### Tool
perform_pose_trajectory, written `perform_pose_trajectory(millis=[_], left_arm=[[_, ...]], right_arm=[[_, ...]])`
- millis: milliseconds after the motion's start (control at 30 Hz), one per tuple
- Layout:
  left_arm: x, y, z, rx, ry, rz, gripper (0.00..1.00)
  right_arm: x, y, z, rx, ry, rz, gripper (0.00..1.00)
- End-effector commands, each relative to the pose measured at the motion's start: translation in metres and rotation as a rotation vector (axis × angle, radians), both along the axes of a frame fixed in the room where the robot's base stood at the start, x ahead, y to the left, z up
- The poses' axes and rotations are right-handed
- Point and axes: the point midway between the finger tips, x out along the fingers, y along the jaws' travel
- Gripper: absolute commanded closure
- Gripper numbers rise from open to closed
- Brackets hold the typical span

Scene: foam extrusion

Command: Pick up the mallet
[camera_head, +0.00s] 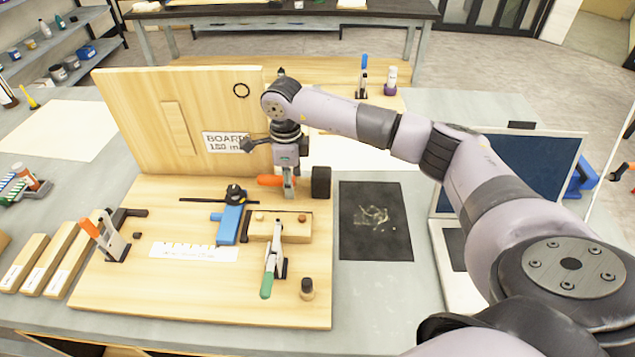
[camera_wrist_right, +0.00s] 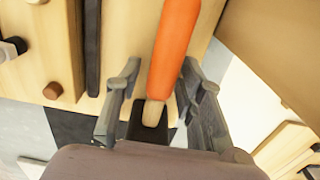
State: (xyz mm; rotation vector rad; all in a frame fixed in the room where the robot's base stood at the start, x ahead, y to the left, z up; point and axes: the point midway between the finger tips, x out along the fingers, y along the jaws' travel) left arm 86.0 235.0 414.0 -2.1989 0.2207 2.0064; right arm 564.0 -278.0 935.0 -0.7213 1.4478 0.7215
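The mallet lies on the wooden board base, with its orange handle (camera_head: 269,180) to the left and its black head (camera_head: 321,182) to the right. My right gripper (camera_head: 289,190) is over the middle of the mallet, between the handle's end and the head. In the right wrist view the orange handle (camera_wrist_right: 175,45) runs between the two grey fingers of my right gripper (camera_wrist_right: 160,100). A gap shows on each side, so the fingers are open and apart from it. The dark part near the palm is partly hidden. My left gripper is not in view.
The wooden board base (camera_head: 110,285) also holds a blue clamp (camera_head: 230,223), a green-handled toggle clamp (camera_head: 271,265) and an orange-handled clamp (camera_head: 105,238). An upright wooden panel (camera_head: 130,110) stands behind. A black mat (camera_head: 375,235) and a laptop (camera_head: 535,165) are to the right.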

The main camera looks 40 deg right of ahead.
Motion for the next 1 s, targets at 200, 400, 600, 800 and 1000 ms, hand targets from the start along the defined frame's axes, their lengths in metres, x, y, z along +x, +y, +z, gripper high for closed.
perform_pose_trajectory(millis=[200, 400, 600, 800, 1000], left_arm=[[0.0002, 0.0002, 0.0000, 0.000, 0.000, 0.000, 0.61], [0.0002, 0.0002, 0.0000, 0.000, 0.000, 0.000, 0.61], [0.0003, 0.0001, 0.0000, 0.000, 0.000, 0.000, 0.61], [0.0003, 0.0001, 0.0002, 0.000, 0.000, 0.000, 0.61], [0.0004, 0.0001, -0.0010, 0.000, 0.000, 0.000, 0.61]], right_arm=[[0.0000, -0.0001, 0.0004, 0.000, 0.000, 0.000, 0.81], [0.0001, -0.0002, 0.0005, 0.000, 0.000, 0.000, 0.94], [0.0001, -0.0002, 0.0006, 0.000, 0.000, 0.000, 1.00], [0.0004, -0.0003, 0.0013, 0.000, -0.001, 0.000, 1.00], [0.0009, -0.0003, 0.0051, 0.000, -0.003, 0.000, 1.00]])
